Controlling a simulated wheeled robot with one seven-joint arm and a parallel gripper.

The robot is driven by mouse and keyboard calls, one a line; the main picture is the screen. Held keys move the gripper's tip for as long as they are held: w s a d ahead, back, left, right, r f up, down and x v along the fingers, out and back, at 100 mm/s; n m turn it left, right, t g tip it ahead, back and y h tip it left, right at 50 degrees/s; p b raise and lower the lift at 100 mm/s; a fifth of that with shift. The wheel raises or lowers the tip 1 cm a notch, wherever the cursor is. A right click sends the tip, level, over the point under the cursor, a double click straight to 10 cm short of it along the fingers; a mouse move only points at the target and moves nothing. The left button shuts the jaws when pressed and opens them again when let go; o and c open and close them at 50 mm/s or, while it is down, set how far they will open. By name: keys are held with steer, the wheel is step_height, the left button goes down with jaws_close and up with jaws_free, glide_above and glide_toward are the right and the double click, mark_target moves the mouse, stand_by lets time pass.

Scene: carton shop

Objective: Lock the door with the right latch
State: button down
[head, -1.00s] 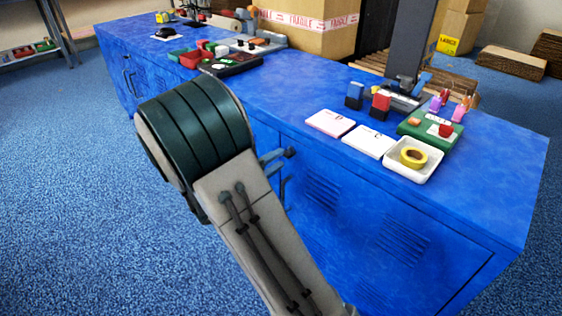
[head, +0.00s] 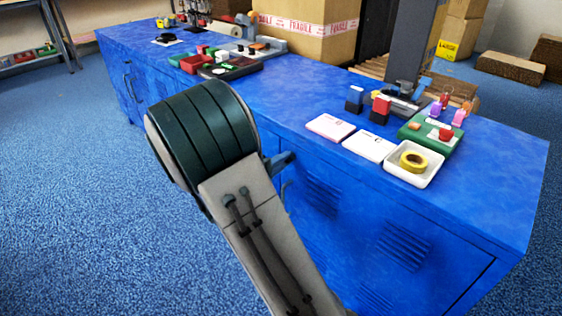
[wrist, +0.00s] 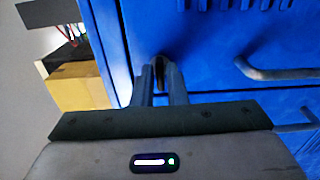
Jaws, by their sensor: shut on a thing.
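The blue cabinet (head: 400,225) has louvred door panels. In the wrist view my gripper (wrist: 159,82) points at the blue cabinet front (wrist: 215,65). Its two fingers are close together around a small dark latch (wrist: 159,68), which is mostly hidden between them. I cannot make out the latch's exact angle. A grey bar handle (wrist: 275,73) sits to the right of the fingers.
The cabinet top carries a white tray with yellow tape (head: 414,160), white cards (head: 369,146), a green tray (head: 425,133) and small blocks. A large carton (head: 305,35) stands behind. The blue floor (head: 75,190) to the left is clear. A second handle (wrist: 295,127) shows in the wrist view.

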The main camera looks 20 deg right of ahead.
steer(key=shift+r, duration=0.1)
steer(key=shift+n+p, duration=8.8)
steer(key=shift+p, duration=0.05)
steer(key=c, duration=1.5)
jaws_free()
steer(key=shift+c, duration=0.2)
